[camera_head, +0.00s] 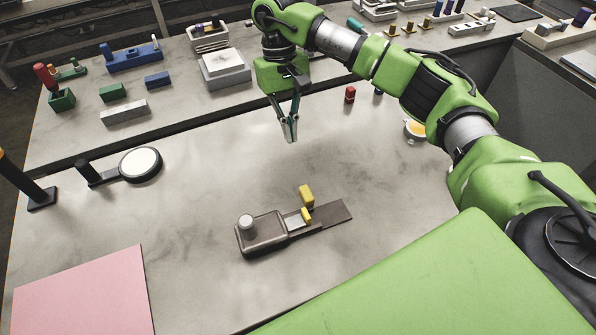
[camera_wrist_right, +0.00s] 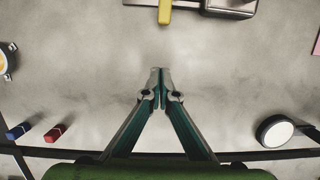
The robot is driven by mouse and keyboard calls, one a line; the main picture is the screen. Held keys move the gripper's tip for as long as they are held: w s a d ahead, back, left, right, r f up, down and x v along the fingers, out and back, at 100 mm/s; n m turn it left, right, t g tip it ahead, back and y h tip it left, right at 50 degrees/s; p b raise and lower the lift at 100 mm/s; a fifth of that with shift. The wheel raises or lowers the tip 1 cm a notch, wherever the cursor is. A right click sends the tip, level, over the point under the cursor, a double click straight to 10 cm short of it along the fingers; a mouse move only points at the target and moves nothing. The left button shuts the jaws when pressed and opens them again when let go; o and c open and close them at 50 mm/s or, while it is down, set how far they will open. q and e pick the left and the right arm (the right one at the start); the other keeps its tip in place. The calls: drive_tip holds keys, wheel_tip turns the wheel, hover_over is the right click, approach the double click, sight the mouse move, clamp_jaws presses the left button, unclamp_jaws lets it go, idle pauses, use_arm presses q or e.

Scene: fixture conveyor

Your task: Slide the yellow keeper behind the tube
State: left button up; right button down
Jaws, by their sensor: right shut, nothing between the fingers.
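A dark grey fixture (camera_head: 262,238) with a flat brown rail (camera_head: 332,214) lies in the middle of the near table. A short grey cylinder, perhaps the tube, (camera_head: 246,226) stands upright at its left end. The yellow keeper (camera_head: 306,194) sits at the rail's far edge, with a smaller yellow piece (camera_head: 306,215) just in front; I cannot tell if they are joined. The keeper also shows at the top of the right wrist view (camera_wrist_right: 165,12). My right gripper (camera_head: 291,138) is shut and empty, above the table, beyond the keeper and apart from it. My left gripper is not in view.
A round white disc on a black stand (camera_head: 140,163) is at the left, a pink sheet (camera_head: 85,296) at the near left. A red block (camera_head: 350,95) and a yellow-filled cup (camera_head: 414,129) stand to the right. Table between gripper and fixture is clear.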

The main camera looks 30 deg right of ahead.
sight(306, 196)
drive_tip(key=p+x, duration=0.3)
drive_tip(key=x, duration=0.5)
drive_tip(key=shift+s+a+f, duration=0.1)
drive_tip(key=shift+s+f, duration=0.05)
drive_tip(key=shift+s, duration=0.05)
drive_tip(key=s+p, duration=0.2)
drive_tip(key=s, duration=0.1)
drive_tip(key=shift+a+f+p, duration=0.15)
drive_tip(key=shift+p, duration=0.15)
drive_tip(key=shift+s+a+f, duration=0.1)
drive_tip(key=shift+s+f, duration=0.05)
drive_tip(key=shift+s, duration=0.35)
